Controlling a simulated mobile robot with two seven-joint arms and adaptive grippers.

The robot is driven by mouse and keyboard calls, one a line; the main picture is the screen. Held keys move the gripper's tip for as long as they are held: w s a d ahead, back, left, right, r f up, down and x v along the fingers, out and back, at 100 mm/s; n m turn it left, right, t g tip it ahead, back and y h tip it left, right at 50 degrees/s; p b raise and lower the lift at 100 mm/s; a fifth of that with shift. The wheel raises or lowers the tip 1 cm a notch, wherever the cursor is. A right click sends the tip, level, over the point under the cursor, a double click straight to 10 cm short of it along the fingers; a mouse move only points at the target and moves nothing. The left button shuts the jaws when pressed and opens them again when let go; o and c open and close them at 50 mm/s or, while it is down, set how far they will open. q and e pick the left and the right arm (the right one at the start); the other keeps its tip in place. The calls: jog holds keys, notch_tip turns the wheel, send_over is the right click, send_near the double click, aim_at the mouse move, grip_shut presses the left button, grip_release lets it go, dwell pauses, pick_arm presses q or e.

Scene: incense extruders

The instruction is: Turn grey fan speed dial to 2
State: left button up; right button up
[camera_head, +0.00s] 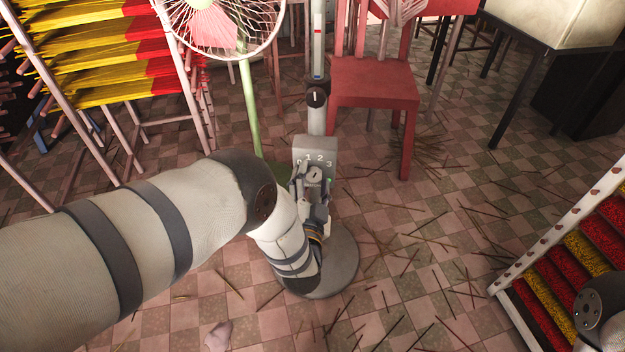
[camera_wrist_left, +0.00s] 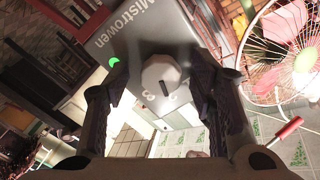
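The grey fan control box (camera_head: 325,150) stands on a post in the middle of the head view, with the digits 0 to 3 along its top. Its dial (camera_head: 314,174) sits below the digits, partly hidden by my left gripper (camera_head: 312,195). In the left wrist view the pale, many-sided dial (camera_wrist_left: 158,74) lies between the fingers of my left gripper (camera_wrist_left: 160,82). The fingers are open, with a gap on each side of the dial. The dial's dark mark points down toward partly hidden digits, so its setting is unclear. My right gripper is not visible.
A green light (camera_wrist_left: 114,62) glows on the box face beside the dial. A round grey base (camera_head: 342,262) stands on the tiled floor. A red chair (camera_head: 372,85), a white-caged fan (camera_head: 222,22) and incense racks (camera_head: 110,50) stand around. Loose sticks litter the floor.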

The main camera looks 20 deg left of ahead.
pick_arm(q)
jog(key=v, duration=1.2)
